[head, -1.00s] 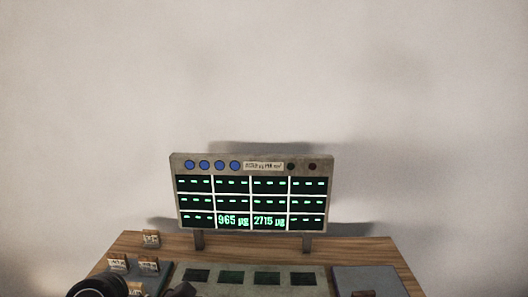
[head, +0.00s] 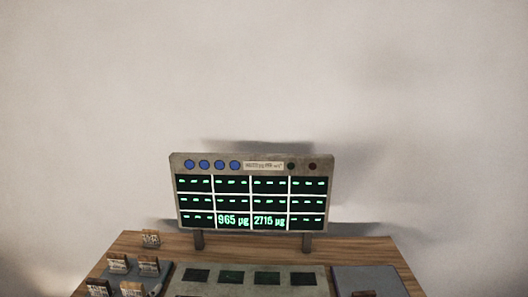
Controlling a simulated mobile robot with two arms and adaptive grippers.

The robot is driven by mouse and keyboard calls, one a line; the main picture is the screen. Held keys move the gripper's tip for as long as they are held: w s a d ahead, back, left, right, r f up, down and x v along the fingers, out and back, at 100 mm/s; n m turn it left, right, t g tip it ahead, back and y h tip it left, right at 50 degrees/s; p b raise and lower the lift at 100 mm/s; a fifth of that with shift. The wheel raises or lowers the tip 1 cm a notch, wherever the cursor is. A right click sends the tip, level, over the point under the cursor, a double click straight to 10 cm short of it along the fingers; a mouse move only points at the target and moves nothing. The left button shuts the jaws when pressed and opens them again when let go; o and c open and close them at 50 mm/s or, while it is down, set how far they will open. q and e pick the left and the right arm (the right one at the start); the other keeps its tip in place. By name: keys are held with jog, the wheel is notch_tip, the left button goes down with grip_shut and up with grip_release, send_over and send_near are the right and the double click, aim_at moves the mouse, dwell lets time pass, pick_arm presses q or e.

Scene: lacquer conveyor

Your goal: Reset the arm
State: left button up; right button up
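No gripper or arm of mine shows in the head view now, so I cannot see whether either gripper is open or shut. A grey display panel (head: 250,165) stands on two legs at the back of a wooden table (head: 350,250). Its screen shows green dashes in most cells, with "965 µg" and what looks like "2716 µg" in the bottom row.
Several small labelled blocks (head: 117,263) stand on a grey tray at the left. A grey plate (head: 215,288) with several dark green squares lies in the middle. A dark grey pad (head: 370,279) lies at the right, with a small labelled block (head: 363,293) at the bottom edge.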

pick_arm(q)
jog(key=s+a+f+n+g, duration=0.1)
jog(key=s+f+n+g, duration=0.45)
jog(key=s+f, duration=0.75)
jog(key=s+d+f+g, duration=0.2)
jog(key=s+f+g, duration=0.5)
jog(key=s+f, duration=0.3)
notch_tip(320, 180, down, 24)
jog(key=s, duration=0.2)
jog(key=s+a+f+g, duration=0.2)
jog(key=s+a+f, duration=0.1)
jog(key=s+f, duration=1.4)
jog(key=shift+s+a+f, duration=0.15)
jog(key=shift+s+f, duration=0.1)
jog(key=shift+s, duration=0.1)
